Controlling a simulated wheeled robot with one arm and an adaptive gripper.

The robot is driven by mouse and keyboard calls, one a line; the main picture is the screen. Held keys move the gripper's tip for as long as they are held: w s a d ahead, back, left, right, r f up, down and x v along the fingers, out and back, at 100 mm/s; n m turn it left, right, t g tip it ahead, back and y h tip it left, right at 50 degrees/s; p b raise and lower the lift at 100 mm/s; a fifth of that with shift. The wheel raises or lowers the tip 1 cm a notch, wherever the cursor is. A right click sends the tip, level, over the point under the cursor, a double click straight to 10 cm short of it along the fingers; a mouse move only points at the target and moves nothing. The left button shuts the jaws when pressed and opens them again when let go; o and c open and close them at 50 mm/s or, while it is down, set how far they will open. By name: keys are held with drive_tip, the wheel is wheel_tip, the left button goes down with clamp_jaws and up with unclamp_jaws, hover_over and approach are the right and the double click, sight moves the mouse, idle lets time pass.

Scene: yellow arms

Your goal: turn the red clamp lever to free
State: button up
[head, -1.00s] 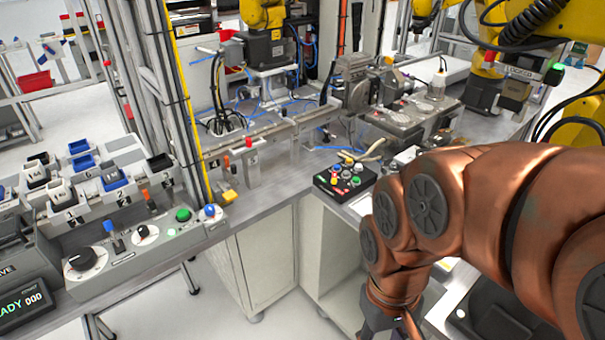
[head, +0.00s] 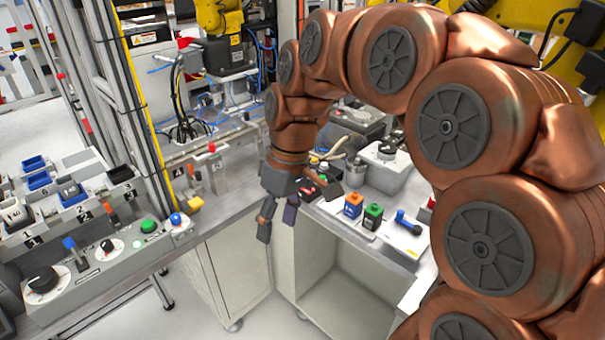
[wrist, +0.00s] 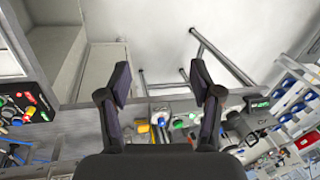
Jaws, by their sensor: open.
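A small upright fitting with a red knob (head: 212,148) stands on the grey bench behind the corner; it may be the red clamp lever, but the view is too small to tell its setting. My gripper (head: 278,217) hangs open and empty in front of the bench edge, right of and nearer than this fitting, touching nothing. In the wrist view my gripper (wrist: 160,82) has its two dark fingers spread, with floor and cabinet between and beyond them. I cannot make out the red knob for certain in the wrist view.
A control panel (head: 105,262) with knobs and a blue lever stands at left. A white board (head: 392,238) with orange, green and blue parts lies at right. A black button box (wrist: 22,108) shows in the wrist view. Open floor lies below my gripper.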

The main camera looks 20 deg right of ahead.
drive_tip(key=w+d+n+t+y+b, duration=0.15)
drive_tip(key=w+d, duration=0.25)
drive_tip(key=w, duration=0.6)
drive_tip(key=w+d+n+y+p, duration=0.1)
drive_tip(key=w+d+n, duration=0.2)
drive_tip(key=w, duration=0.7)
drive_tip(key=w+d+f+n, duration=0.1)
drive_tip(key=w+d+f, duration=0.2)
drive_tip(key=d, duration=0.3)
drive_tip(key=w+d+f+n+t+b, duration=0.1)
drive_tip(key=w+d+f, duration=0.3)
drive_tip(key=w+d, duration=0.2)
drive_tip(key=shift+d+n+h, duration=0.35)
drive_tip(key=shift+d+h, duration=0.1)
drive_tip(key=shift+d, duration=0.3)
drive_tip(key=shift+p+x, duration=0.65)
drive_tip(key=shift+x, duration=3.25)
drive_tip(key=shift+d, duration=0.15)
drive_tip(key=c, duration=1.2)
